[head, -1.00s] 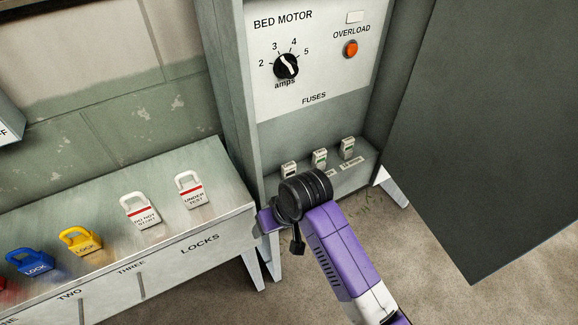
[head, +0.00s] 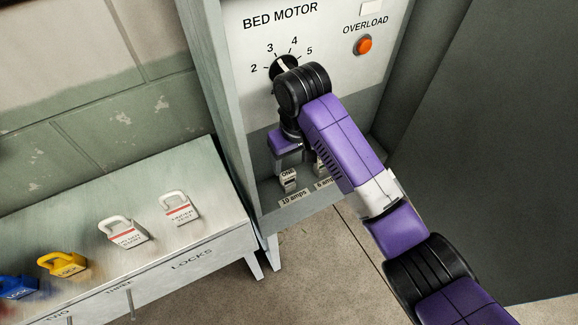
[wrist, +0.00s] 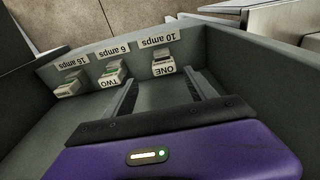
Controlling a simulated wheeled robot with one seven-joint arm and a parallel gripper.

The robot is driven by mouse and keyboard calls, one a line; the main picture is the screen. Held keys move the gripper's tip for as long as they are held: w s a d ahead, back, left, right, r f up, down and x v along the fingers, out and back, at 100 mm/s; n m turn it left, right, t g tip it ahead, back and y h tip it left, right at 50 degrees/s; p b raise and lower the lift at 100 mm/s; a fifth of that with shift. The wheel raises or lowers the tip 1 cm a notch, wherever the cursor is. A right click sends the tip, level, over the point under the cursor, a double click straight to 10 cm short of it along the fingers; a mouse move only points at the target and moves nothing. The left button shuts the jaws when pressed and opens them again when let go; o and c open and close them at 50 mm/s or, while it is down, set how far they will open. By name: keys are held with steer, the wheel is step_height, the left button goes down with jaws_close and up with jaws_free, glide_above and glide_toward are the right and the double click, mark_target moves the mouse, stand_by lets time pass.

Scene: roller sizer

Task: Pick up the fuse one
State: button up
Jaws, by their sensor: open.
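Fuse one (head: 288,182) is a small pale block marked ONE, standing on the cabinet's ledge above a "10 amps" label. In the wrist view, fuse one (wrist: 164,68) shows upside down at the ledge's edge, just beyond my fingertips. My gripper (wrist: 164,88) is open and empty, its two fingers spread either side of the line toward fuse one. In the head view, my gripper (head: 289,160) is just above and behind fuse one, partly hidden by my wrist.
Fuse two (wrist: 113,75) and a third fuse (wrist: 69,87) stand beside it, labelled 6 and 16 amps. The amps dial (head: 283,66) and orange overload button (head: 364,45) are on the panel above. A lock bench (head: 200,238) stands left; a dark door (head: 480,170) hangs open right.

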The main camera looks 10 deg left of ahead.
mark_target(288, 173)
steer(key=f, duration=0.2)
steer(key=f+p, duration=0.1)
steer(key=f, duration=0.2)
steer(key=a+f, duration=0.1)
steer(key=f, duration=0.1)
steer(key=shift+w+f, duration=0.2)
steer(key=c, duration=1.4)
steer(key=shift+r, duration=0.2)
